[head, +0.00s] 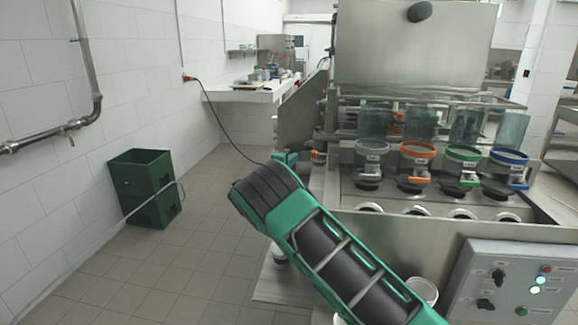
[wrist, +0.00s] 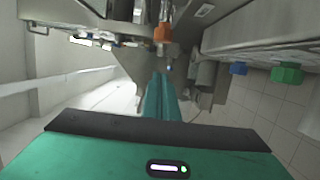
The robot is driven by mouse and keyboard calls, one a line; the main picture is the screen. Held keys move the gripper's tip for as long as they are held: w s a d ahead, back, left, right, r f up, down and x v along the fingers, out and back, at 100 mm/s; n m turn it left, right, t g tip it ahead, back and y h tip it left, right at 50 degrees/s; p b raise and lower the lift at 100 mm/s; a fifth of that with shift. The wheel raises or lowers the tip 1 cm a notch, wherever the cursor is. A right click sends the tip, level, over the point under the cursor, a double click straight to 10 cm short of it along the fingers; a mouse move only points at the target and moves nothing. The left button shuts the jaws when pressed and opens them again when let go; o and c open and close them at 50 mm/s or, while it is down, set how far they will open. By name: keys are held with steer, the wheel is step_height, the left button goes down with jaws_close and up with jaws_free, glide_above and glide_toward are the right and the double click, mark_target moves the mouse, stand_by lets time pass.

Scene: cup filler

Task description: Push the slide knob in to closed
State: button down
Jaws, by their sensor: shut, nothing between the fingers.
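The cup filler (head: 345,185) is a steel machine at the right of the head view. My gripper (head: 290,158) reaches to its left side, mostly hidden behind my wrist. In the wrist view my gripper (wrist: 160,76) shows two teal fingers, shut together and empty. An orange fitting (wrist: 162,34) is just beyond the fingertips, with a small pale-blue round tip (wrist: 169,67) below it close to them. I cannot tell for certain which part is the slide knob, or whether the fingers touch anything.
A control panel (head: 518,280) with switches and lit buttons is at the lower right. Clear cups (head: 421,124) stand in the machine above coloured rings. Green crates (head: 146,188) stand by the left wall. The tiled floor (head: 190,250) between is mostly clear.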

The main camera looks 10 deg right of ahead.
mark_target(314, 154)
steer(key=shift+w+d, duration=0.2)
steer(key=shift+d, duration=1.05)
steer(key=shift+w+d, duration=0.2)
steer(key=shift+d, duration=1.05)
